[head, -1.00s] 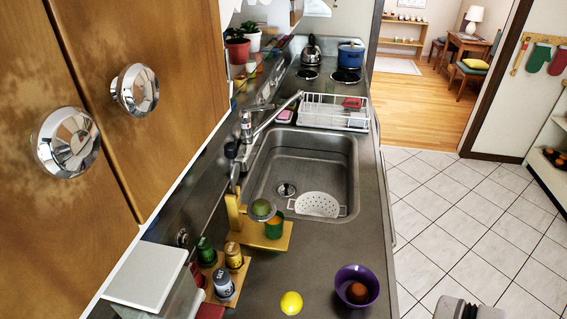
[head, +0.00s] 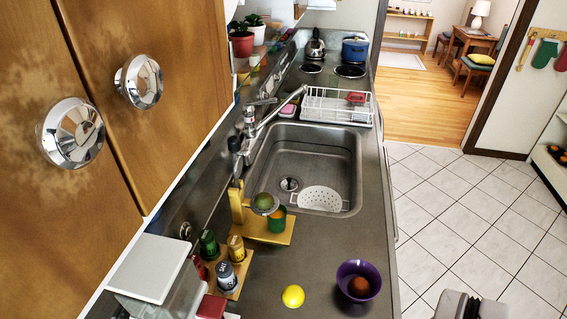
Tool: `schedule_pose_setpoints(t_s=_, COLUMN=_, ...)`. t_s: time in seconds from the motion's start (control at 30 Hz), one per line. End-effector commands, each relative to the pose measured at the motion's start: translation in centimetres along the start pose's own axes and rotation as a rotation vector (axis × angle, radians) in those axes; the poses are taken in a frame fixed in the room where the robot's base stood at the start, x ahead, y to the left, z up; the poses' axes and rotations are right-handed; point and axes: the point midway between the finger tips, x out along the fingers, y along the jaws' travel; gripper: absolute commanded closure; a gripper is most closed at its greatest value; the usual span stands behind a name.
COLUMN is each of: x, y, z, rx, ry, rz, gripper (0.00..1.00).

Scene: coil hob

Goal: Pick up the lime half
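A round green thing, which looks like the lime half (head: 264,201), sits in a grey ring or cup on a yellow wooden stand (head: 237,206) just in front of the sink. A green and orange cup (head: 277,222) stands under it on the stand's base. I cannot make out a cut face on the green thing. My gripper is not in view. A grey part at the bottom right edge looks like my arm, well apart from the stand.
Spice jars (head: 226,275) and a white-lidded box (head: 151,268) stand at left. The tap (head: 250,122) and sink (head: 320,150) lie beyond. Counter between stand and bowl is clear.

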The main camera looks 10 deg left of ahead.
Motion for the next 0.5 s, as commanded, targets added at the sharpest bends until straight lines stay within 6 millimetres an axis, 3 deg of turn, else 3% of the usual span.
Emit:
schedule_pose_setpoints(t_s=0.2, x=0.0, y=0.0, z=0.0, rx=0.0, ry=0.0, rz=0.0, gripper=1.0)
schedule_pose_setpoints(t_s=0.5, x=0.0, y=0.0, z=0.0, rx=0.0, ry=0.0, rz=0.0, gripper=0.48)
